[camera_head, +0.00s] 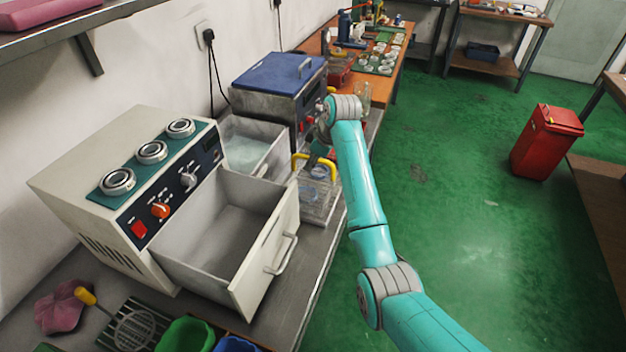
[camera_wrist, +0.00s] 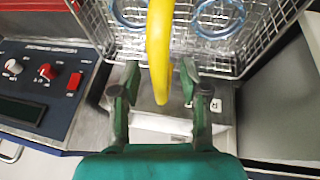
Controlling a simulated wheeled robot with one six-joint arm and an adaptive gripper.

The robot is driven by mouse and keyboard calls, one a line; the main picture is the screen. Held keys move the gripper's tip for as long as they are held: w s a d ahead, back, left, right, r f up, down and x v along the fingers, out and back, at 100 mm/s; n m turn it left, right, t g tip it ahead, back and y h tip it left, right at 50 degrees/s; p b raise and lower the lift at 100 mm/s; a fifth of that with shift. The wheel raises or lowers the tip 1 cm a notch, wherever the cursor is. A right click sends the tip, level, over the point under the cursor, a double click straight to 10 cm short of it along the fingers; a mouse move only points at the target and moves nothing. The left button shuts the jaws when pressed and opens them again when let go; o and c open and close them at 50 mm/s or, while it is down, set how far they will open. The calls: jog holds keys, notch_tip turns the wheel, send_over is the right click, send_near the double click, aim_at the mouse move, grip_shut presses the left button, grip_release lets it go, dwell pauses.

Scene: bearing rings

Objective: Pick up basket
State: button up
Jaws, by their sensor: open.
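The wire basket (camera_head: 316,206) stands on the metal bench beside the blue-lidded machine. Its yellow handle (camera_head: 299,162) arches over it. The basket's wire mesh (camera_wrist: 175,55) fills the top of the wrist view, with two bluish rings (camera_wrist: 219,19) inside it. My gripper (camera_wrist: 160,72) is open, with one finger on each side of the yellow handle (camera_wrist: 159,40) as seen in the wrist view. In the head view the gripper is partly hidden behind my wrist.
The blue-lidded machine (camera_head: 279,72) stands just behind the basket. A white tank of liquid (camera_head: 250,150) and an open drawer (camera_head: 228,225) lie to the left. A wooden table (camera_head: 396,58) with parts is farther back. Green floor is free to the right, with a red bin (camera_head: 546,145).

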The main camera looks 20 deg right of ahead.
grip_shut()
jog(key=shift+r, duration=0.15)
